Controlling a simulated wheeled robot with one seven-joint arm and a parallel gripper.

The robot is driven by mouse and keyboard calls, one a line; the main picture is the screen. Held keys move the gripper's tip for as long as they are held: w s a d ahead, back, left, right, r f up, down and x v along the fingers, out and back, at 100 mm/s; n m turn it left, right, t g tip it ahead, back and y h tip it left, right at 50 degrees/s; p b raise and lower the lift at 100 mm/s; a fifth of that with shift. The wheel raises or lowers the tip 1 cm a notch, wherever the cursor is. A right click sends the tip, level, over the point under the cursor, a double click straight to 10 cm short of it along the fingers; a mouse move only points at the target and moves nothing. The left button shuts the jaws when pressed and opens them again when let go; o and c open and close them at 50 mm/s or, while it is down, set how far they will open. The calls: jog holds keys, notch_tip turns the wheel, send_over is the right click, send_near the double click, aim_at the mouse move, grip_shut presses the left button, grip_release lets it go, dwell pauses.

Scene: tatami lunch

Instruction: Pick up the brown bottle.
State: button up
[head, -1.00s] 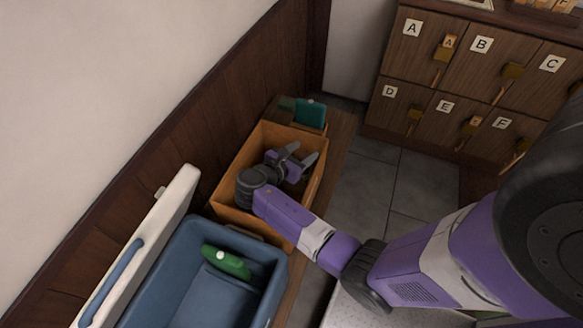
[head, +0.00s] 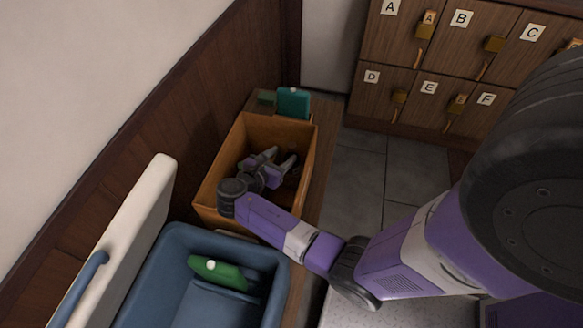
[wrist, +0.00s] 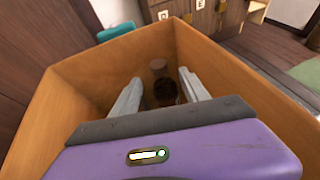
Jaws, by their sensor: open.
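The brown bottle (wrist: 165,93) shows in the wrist view as a dark brown round shape low inside the wooden box (wrist: 85,85). It lies in line with the space between my two fingers; I cannot tell whether they touch it. My gripper (wrist: 160,76) is open, with one pale finger on each side. In the head view my gripper (head: 281,158) reaches down inside the orange-brown box (head: 222,165). The bottle cannot be made out there, behind my gripper and in the box's shadow.
A faint pale round thing (wrist: 158,65) is in the box beyond the bottle. A blue cooler (head: 185,285) holding a green bottle (head: 222,272) stands nearer, its white lid (head: 125,235) open. A teal item (head: 293,102) sits behind the box. Lettered lockers (head: 430,85) stand at the back.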

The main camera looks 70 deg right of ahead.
aim_at(290, 149)
jog(key=b+x, duration=0.1)
jog(key=x, duration=0.6)
jog(key=shift+d+f, duration=0.2)
jog(key=shift+f, duration=0.05)
jog(key=shift+c, duration=0.2)
grip_shut()
dwell(1.0)
